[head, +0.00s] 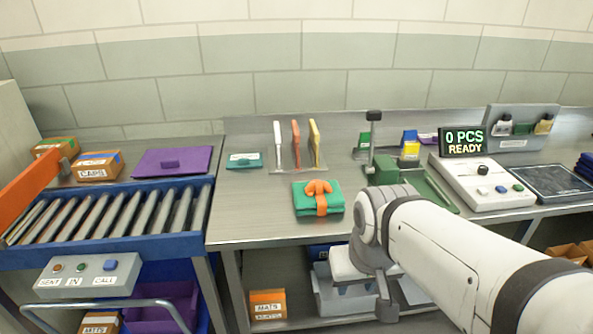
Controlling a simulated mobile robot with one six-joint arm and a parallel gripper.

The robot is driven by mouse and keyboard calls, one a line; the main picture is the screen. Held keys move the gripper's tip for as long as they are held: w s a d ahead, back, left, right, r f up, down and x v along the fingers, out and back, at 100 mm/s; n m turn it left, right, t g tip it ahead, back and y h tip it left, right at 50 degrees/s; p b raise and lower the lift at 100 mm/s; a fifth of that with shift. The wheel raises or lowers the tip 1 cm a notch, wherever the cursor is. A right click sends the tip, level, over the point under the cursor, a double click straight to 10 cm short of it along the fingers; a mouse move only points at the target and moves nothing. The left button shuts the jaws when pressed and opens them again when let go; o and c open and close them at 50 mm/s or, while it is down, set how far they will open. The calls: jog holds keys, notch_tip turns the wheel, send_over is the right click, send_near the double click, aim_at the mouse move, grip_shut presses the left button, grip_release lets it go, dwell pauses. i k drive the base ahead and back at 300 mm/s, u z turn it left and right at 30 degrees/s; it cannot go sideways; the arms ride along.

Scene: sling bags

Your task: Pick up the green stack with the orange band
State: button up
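The green stack (334,202) lies on the steel worktable, near its front edge, left of my arm. It looks like folded green cloth. An orange band (321,205) runs down its front, with an orange bow-like knot on top. My gripper (387,308) hangs low in front of the table edge, to the right of the stack and below it, apart from it. Its dark end is small and partly merged with the wrist, so I cannot tell whether its fingers are open. Nothing is seen touching the stack.
A rack with upright boards (296,145) stands behind the stack. A green press-like fixture (384,172) stands to the right, beside my arm. A roller conveyor (110,212) is left. A scale (484,184) is far right. The table left of the stack is clear.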

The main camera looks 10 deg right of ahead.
aim_at(318, 198)
jog(key=z, duration=0.1)
jog(key=i, duration=0.9)
jog(key=u, duration=0.1)
